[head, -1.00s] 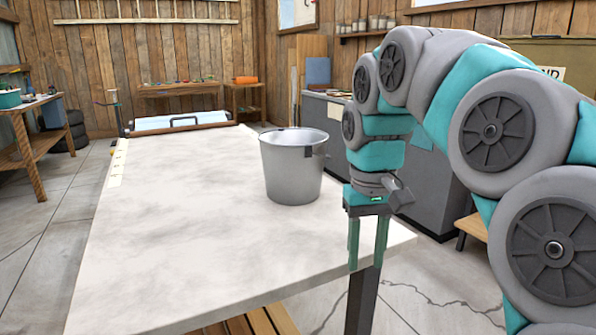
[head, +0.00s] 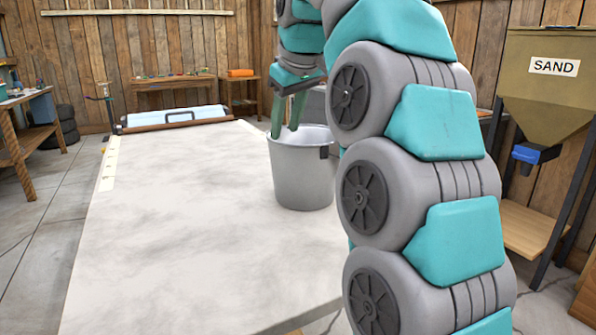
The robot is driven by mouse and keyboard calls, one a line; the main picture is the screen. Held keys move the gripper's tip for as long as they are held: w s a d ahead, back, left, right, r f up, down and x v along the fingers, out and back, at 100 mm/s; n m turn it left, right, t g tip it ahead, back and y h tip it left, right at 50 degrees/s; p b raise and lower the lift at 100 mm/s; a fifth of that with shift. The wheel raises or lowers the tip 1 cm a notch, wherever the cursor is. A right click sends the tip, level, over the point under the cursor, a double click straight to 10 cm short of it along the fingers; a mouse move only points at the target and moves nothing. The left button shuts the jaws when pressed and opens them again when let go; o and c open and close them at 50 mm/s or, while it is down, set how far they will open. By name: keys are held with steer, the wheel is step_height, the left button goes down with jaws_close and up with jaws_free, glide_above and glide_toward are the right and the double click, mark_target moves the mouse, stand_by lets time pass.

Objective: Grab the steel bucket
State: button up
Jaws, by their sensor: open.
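The steel bucket (head: 302,178) stands upright on the pale worktable (head: 190,220), near its right side. A dark tab shows on the right of its rim. My gripper (head: 285,132) points down at the bucket's upper left rim, with its two green fingers apart. The finger tips overlap the rim and mouth in the picture. I cannot tell whether they touch the bucket or which side of the wall each finger is on. My arm hides the area just right of the bucket.
A tray with a dark handle (head: 181,117) lies at the table's far end. The table left of the bucket and in front of it is clear. A sand hopper (head: 548,85) stands at the right. A wooden workbench (head: 22,140) stands at the far left.

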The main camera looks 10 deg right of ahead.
steer(key=g, duration=0.1)
glide_toward(275, 180)
steer(key=shift+w+p+x, duration=0.1)
steer(key=shift+p+x, duration=0.15)
steer(key=shift+x, duration=1.35)
steer(key=shift+w+p+x, duration=0.15)
steer(key=shift+p+x, duration=0.1)
steer(key=shift+x, duration=1.4)
steer(key=shift+r, duration=0.1)
steer(key=shift+c, duration=0.4)
jaws_close()
